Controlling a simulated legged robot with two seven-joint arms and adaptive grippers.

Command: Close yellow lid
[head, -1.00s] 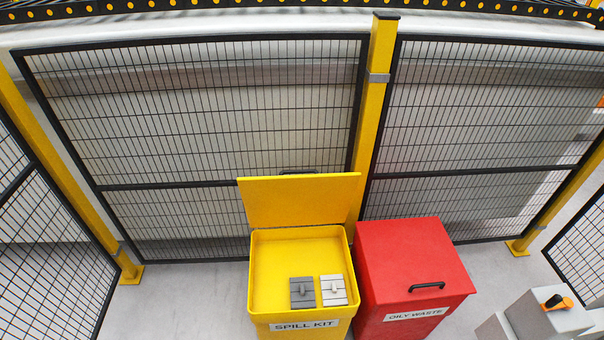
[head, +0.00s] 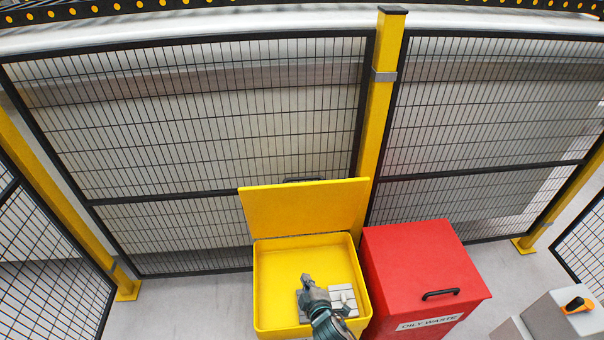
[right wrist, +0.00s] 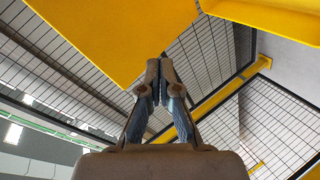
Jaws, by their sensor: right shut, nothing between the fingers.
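The yellow lid (head: 305,208) of the spill kit bin stands open and upright at the back of the bin. A dark handle shows at its top edge. The yellow bin (head: 262,290) is open below it, with grey blocks (head: 343,297) inside. My right gripper (head: 307,280) is above the bin, in front of the lid, and partly hides the blocks. In the right wrist view the gripper (right wrist: 154,65) is shut and empty, with the lid (right wrist: 115,35) beyond it. I cannot tell the exact gap to the lid. My left gripper is not in view.
A red oily waste bin (head: 422,265) with a shut lid and black handle stands right of the yellow bin. A yellow post (head: 384,100) and mesh fence (head: 200,120) stand close behind. A grey box (head: 560,312) with an orange and black knob is at the right.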

